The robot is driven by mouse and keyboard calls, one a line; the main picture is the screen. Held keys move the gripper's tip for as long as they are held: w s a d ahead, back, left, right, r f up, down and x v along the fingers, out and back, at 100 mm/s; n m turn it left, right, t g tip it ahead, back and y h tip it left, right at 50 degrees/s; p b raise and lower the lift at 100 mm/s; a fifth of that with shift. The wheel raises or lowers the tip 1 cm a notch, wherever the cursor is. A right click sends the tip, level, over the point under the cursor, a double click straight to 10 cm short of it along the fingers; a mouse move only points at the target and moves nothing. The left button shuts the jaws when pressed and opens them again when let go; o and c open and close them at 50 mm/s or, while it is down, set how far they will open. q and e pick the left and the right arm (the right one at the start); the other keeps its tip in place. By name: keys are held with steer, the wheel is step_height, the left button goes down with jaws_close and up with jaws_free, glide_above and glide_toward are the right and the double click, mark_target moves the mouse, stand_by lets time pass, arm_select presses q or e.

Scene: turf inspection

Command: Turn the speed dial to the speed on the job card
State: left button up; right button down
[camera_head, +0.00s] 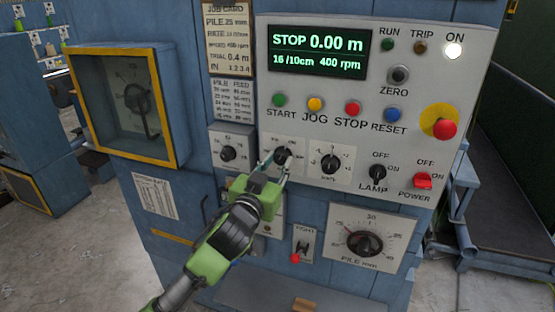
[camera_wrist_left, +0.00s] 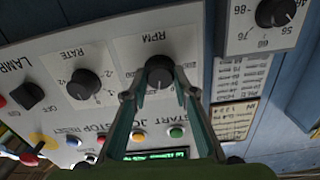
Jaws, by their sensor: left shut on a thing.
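The speed dial (camera_head: 283,155) is a black knob on a white plate on the machine's front. In the left wrist view the dial (camera_wrist_left: 159,70) carries the label RPM. My left gripper (camera_head: 276,162) is shut on this knob, with one finger on each side. Its fingers partly cover the plate and scale. The job card (camera_head: 228,38) hangs left of the display; its speed line seems to read 400 rpm, though the print is small. The green display (camera_head: 318,50) reads STOP 0.00 m, 16/10cm and 400 rpm. My right gripper is not in view.
The rate dial (camera_head: 331,163) sits close right of the speed dial, and another dial (camera_head: 228,153) sits left. Buttons line up above, including the yellow-ringed red stop (camera_head: 444,128). The lamp switch (camera_head: 376,172), power switch (camera_head: 422,180) and pile dial (camera_head: 365,243) lie farther right.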

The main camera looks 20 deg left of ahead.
arm_select(q)
steer(key=shift+m+p, duration=0.45)
steer(key=shift+m, duration=0.95)
steer(key=o, duration=1.1)
steer(key=shift+s, duration=0.1)
steer(key=s, duration=1.2)
steer(key=shift+a, duration=0.25)
steer(key=shift+w, duration=0.1)
